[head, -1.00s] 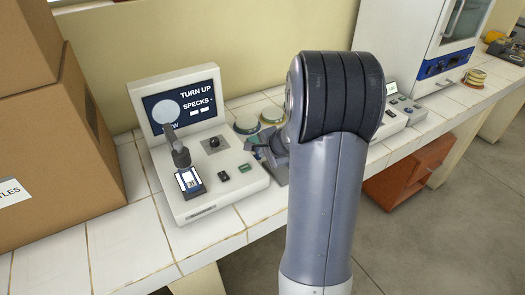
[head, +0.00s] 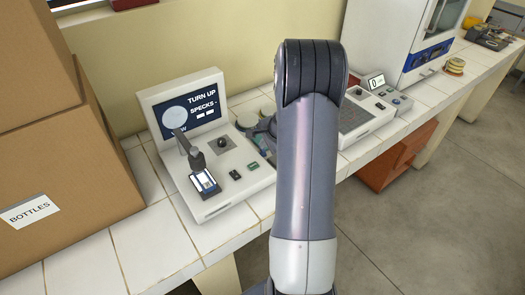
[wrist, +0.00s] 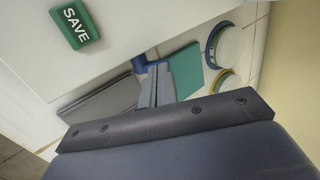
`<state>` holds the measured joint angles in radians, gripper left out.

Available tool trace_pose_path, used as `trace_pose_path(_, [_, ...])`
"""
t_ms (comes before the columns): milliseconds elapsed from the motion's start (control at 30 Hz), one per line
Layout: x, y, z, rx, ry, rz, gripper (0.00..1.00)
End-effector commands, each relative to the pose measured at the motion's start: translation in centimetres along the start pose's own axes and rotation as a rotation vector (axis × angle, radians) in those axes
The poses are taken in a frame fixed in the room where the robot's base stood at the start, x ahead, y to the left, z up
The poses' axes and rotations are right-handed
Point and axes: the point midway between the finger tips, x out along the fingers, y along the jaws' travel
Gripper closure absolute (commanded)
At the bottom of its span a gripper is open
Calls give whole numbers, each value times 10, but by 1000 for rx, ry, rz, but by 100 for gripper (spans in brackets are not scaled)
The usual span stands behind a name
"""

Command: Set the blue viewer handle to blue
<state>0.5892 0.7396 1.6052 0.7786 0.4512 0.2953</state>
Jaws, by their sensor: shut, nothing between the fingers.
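The white viewer (head: 225,185) stands on the tiled bench in the head view. A green SAVE button (wrist: 76,25) shows on the white casing in the wrist view. My gripper (wrist: 155,75) is shut and empty, beside the viewer's right side. A small blue piece (wrist: 140,64) shows by its fingertips; I cannot tell whether it is the handle or whether they touch. In the head view my arm hides most of the gripper.
A cardboard box (head: 65,190) stands left of the viewer. Another console (head: 362,118) and a white cabinet (head: 398,45) stand to the right.

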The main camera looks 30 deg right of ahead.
Motion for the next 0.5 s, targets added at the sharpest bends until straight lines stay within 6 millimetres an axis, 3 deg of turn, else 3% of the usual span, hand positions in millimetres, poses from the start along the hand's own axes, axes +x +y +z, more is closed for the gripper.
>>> trace_pose_path(133, [6,-4,-9,0,1,-1,100])
trace_pose_path(500, [20,-18,-10,-1,-1,0,100])
